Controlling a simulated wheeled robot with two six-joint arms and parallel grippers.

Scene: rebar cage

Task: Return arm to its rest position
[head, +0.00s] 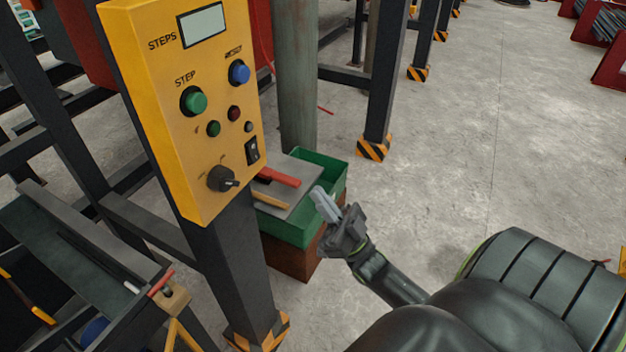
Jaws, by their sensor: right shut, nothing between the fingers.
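My right gripper (327,205) is in the middle of the head view, at the end of my dark right arm, which comes in from the lower right. Its fingers are shut with nothing between them. They point up and left toward the green bin, and I cannot tell how far they are from its edge. The yellow control panel (168,150) stands to the left of the gripper, with a clear gap between them. My left gripper is not in view.
A green bin (333,172) holds a grey plate with red-handled and wooden-handled tools. A dark post (236,260) carries the panel. Black legs with striped feet (373,147) stand behind. A tool tray (60,235) is at left. Open concrete floor (480,150) lies right.

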